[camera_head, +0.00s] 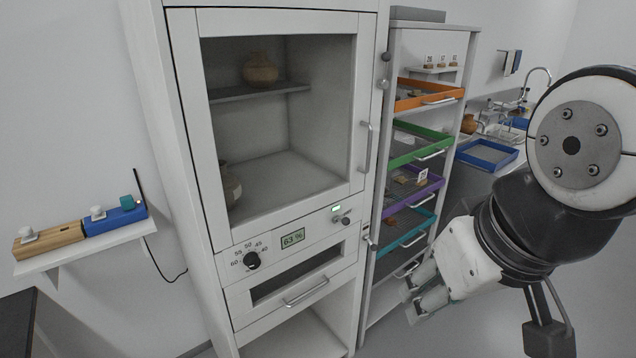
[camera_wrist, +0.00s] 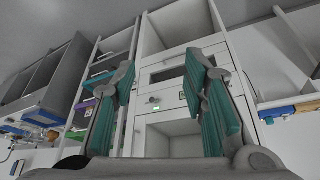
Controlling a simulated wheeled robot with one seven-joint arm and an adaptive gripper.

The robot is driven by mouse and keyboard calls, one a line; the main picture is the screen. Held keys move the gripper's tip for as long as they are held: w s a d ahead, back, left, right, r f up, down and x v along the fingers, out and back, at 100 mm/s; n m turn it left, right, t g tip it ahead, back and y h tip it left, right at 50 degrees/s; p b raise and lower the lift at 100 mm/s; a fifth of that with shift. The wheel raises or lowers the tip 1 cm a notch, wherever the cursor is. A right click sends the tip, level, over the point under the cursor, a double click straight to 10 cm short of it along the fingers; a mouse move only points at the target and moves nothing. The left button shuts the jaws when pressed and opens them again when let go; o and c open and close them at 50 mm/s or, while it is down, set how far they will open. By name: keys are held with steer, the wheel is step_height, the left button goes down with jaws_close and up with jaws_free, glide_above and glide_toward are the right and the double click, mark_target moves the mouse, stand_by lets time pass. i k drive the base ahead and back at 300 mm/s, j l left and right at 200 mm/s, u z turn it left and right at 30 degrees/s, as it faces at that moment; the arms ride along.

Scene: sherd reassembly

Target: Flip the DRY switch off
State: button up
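The glass-fronted cabinet (camera_head: 275,120) has a control panel under its door. On the panel are a black dial (camera_head: 252,260) with numbers, a display (camera_head: 293,238) reading 63 %, and a small lit green indicator (camera_head: 336,209). A small toggle (camera_head: 346,220) sits just below that light; its label and exact position are too small to read. In the wrist view the green light (camera_wrist: 155,100) shows between the fingers. My gripper (camera_head: 410,303) is open and empty, right of the cabinet and apart from it. It also shows in the wrist view (camera_wrist: 161,65).
A drawer below the panel has a handle (camera_head: 306,292). A rack of coloured trays (camera_head: 417,145) stands right of the cabinet, near my arm. A wall shelf (camera_head: 85,248) at left holds wooden and blue blocks. Pots stand inside the cabinet (camera_head: 260,70).

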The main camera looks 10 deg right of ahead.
mark_target(344, 221)
steer(key=i+j+z, duration=0.15)
steer(key=i, duration=0.3)
steer(key=i+j+z, duration=0.2)
steer(key=i+j, duration=0.2)
